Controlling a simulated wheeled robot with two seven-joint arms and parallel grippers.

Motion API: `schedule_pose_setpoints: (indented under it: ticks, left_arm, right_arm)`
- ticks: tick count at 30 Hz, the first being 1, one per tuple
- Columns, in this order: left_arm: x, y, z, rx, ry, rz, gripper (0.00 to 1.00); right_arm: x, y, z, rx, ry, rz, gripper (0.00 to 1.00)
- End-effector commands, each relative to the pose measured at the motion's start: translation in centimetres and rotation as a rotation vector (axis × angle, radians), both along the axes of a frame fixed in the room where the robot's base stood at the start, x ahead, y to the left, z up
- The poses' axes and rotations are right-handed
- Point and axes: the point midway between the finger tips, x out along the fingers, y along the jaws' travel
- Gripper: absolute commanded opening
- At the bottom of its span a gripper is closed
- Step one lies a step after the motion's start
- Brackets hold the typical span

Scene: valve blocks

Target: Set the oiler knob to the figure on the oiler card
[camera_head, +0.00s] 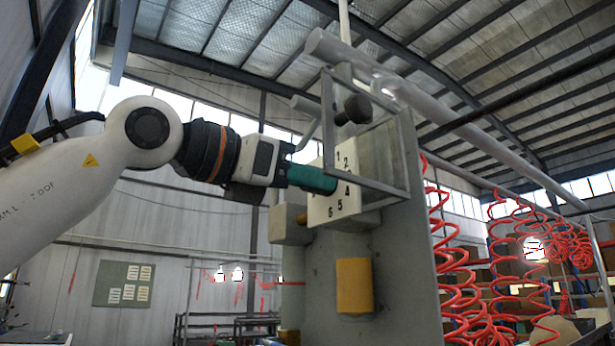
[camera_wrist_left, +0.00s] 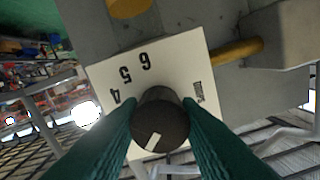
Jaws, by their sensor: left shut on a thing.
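My left gripper (camera_head: 312,178) has teal fingers shut on a dark round knob (camera_wrist_left: 160,122). In the left wrist view the plate (camera_wrist_left: 182,58) shows 4, 5, 6 and a small unreadable label. The knob's white mark (camera_wrist_left: 153,142) points down and slightly left there, away from 5 and 6; the numeral beyond it is hidden. No oiler card can be made out. My right gripper is not in view.
The plate is on a grey block (camera_head: 400,260) with a yellow part (camera_head: 354,285). A framed clear panel (camera_head: 365,155) and a dark round knob (camera_head: 357,108) are close above the gripper. Red coiled hoses (camera_head: 445,240) hang at right. A notice board (camera_head: 125,283) hangs far left.

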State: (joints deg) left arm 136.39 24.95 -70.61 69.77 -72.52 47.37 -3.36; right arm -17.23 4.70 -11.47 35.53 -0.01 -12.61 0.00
Motion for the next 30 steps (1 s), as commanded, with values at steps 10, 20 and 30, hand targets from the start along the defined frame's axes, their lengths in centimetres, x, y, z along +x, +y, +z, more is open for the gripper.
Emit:
schedule_pose_setpoints:
  ticks: [10,20,30]
  left_arm:
    - [0.0,-0.1,0.0,0.194,-0.263,-0.003,0.08]
    - [0.0,0.0,0.1,0.379,-0.517,-0.003,0.08]
    - [0.0,0.0,0.1,0.564,-0.773,-0.003,0.08]
  right_arm:
    - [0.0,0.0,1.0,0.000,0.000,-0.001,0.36]
    - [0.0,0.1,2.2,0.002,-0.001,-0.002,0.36]
    - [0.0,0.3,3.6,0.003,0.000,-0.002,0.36]
